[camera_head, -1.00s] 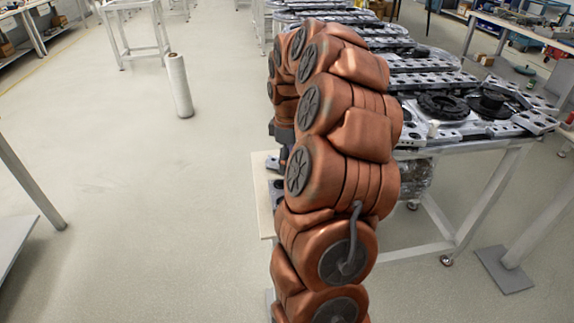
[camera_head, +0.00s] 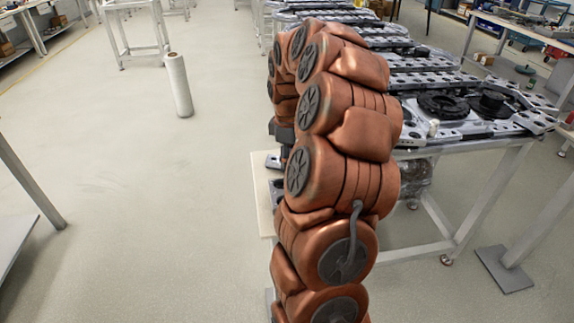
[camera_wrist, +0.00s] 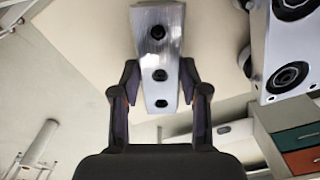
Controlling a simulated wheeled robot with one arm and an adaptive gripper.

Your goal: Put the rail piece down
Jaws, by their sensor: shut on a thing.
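In the wrist view my gripper (camera_wrist: 158,84) has its two dark fingers closed on both sides of the rail piece (camera_wrist: 157,35). The rail piece is a silvery metal block with several dark round holes in a row, reaching away from the fingers. A pale flat surface (camera_wrist: 95,35) lies behind it. I cannot tell whether the piece touches that surface. In the head view my copper-coloured arm hides the piece and most of the gripper. A pale board edge (camera_head: 260,205) shows to the left of the arm, with small dark and grey parts on it.
A long table of metal track parts (camera_head: 470,125) runs behind my arm on the right. Another metal part with round holes (camera_wrist: 291,45) is at the right of the wrist view, above a drawer cabinet (camera_wrist: 295,138). A white roll (camera_head: 179,85) stands on the open floor at left.

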